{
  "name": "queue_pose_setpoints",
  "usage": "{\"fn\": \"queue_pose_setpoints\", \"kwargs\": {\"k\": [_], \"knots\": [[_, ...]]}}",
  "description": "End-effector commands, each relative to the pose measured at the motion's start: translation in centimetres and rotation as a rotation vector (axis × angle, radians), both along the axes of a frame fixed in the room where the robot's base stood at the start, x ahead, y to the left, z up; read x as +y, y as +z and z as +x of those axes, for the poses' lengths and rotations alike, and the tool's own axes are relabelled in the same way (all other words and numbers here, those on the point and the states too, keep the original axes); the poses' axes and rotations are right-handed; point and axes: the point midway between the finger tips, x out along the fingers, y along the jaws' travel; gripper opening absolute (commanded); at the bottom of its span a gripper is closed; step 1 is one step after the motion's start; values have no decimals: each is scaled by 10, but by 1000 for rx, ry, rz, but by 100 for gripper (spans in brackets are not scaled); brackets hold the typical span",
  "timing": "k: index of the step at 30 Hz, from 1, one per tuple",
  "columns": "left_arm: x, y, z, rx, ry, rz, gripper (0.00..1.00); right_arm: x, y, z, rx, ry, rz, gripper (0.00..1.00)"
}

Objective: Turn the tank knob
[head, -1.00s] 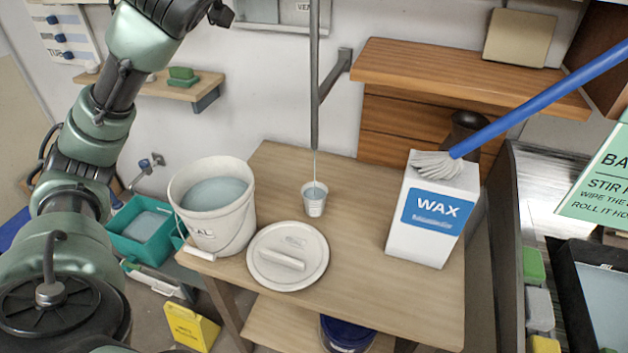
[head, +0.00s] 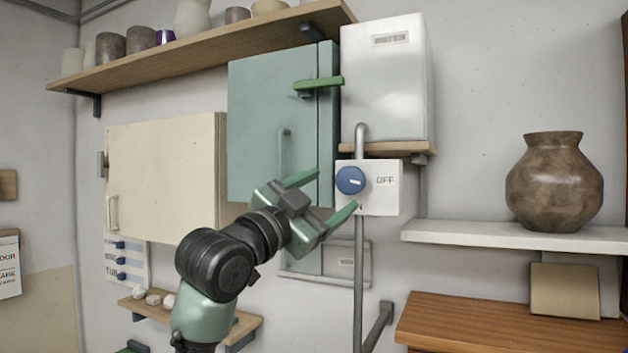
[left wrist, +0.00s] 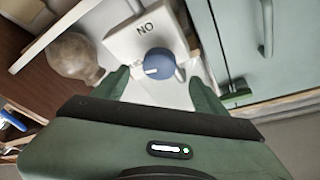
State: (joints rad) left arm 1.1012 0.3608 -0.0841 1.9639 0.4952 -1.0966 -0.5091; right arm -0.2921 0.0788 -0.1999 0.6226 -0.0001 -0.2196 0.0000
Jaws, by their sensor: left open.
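The tank knob (head: 350,180) is round and blue with a white mark pointing right. It sits on a white switch box (head: 384,200) lettered "OFF", below the white tank (head: 386,75). My left gripper (head: 330,196) is open in front of the box, its green fingers pointing at the knob, one above left and one below. In the left wrist view, the knob (left wrist: 159,64) lies between and beyond the fingertips of the left gripper (left wrist: 160,85); contact cannot be told. There the box (left wrist: 138,35) carries letters like "NO". My right gripper is not in view.
A teal cabinet (head: 270,130) with a green handle (head: 318,84) stands close left of the box. A pipe (head: 359,270) runs below it. A brown vase (head: 554,180) stands on a white shelf (head: 500,237) at the right.

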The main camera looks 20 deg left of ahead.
Motion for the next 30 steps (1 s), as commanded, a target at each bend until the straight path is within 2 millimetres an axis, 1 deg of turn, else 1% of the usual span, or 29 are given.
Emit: {"fn": "queue_pose_setpoints", "kwargs": {"k": [1, 5, 10, 16, 21, 28, 29, 30], "knots": [[-4, 2, 2, 0, -7, 4, 72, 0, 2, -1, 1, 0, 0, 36], [-8, 8, 14, 1, -9, 8, 72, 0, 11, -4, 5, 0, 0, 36], [-15, 17, 40, 2, -8, 7, 72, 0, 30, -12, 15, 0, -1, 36], [-22, 24, 64, 1, -7, 8, 72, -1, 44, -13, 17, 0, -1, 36], [-24, 24, 72, -1, -6, 10, 72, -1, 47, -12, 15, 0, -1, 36], [-24, 23, 73, -1, -5, 9, 72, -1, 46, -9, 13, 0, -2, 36], [-24, 23, 73, -1, -5, 9, 64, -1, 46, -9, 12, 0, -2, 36], [-24, 23, 72, -1, -5, 9, 53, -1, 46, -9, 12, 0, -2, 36]]}}
